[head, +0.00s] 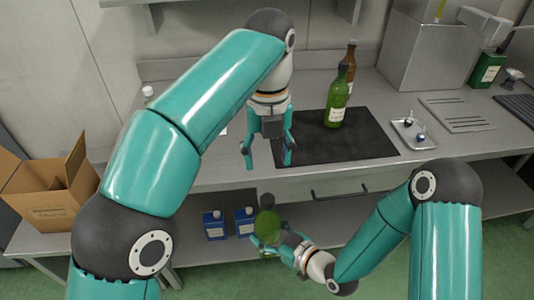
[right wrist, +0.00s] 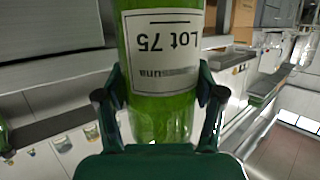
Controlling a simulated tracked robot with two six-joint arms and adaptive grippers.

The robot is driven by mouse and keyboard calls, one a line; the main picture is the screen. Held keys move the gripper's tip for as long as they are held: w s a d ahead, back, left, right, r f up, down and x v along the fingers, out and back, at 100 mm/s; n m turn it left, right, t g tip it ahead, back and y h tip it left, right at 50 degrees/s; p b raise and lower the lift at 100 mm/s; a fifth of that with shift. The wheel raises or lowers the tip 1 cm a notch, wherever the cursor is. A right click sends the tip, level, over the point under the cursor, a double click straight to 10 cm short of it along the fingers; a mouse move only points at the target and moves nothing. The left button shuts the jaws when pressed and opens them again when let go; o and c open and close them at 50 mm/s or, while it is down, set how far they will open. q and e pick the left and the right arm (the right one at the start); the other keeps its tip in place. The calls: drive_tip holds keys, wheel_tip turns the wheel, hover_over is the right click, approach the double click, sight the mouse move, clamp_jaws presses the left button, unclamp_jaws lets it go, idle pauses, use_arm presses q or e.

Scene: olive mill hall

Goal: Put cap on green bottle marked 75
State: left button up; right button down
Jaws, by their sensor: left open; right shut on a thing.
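My right gripper (head: 268,246) is shut on a green bottle (head: 267,224), in front of the counter's front edge. In the right wrist view this bottle (right wrist: 165,105) has a white label reading "Lot 75", upside down in the picture. Its top looks dark in the head view; I cannot tell whether a cap is on it. My left gripper (head: 268,155) is open and empty over the left end of the black mat (head: 300,151), apart from the held bottle.
Another green bottle (head: 337,100) stands at the mat's back edge, with a brown bottle (head: 350,60) behind it. A cardboard box (head: 45,203) is at the left. Blue containers (head: 214,226) stand on the lower shelf. The mat's middle is clear.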

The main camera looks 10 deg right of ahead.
drive_tip(key=shift+r, duration=0.1)
idle(0.3)
use_arm(q)
drive_tip(key=w+a+f+n, duration=0.2)
drive_tip(key=f+n, duration=0.1)
drive_tip(key=f, duration=0.2)
drive_tip(key=w+a+f+n+h, duration=0.1)
drive_tip(key=w+f+n, duration=0.15)
drive_tip(key=f, duration=0.25)
drive_tip(key=w+a+f+n, duration=0.2)
drive_tip(key=f+n, duration=0.1)
drive_tip(key=f, duration=0.2)
drive_tip(key=s+a+f+n+h, duration=0.25)
drive_tip(key=f+n, duration=0.55)
drive_tip(key=f, duration=0.6)
drive_tip(key=s+a+f+n, duration=0.4)
drive_tip(key=s+f+n, duration=0.4)
drive_tip(key=s+n, duration=0.2)
drive_tip(key=s+a+f+n, duration=0.5)
drive_tip(key=s+f+n, duration=0.2)
drive_tip(key=s+n, duration=0.4)
drive_tip(key=shift+s+a+f+t, duration=0.2)
drive_tip(key=shift+s+f+t, duration=0.2)
drive_tip(key=shift+s, duration=0.35)
drive_tip(key=shift+h, duration=0.25)
use_arm(e)
drive_tip(key=shift+w+r, duration=0.1)
drive_tip(key=shift+w, duration=0.05)
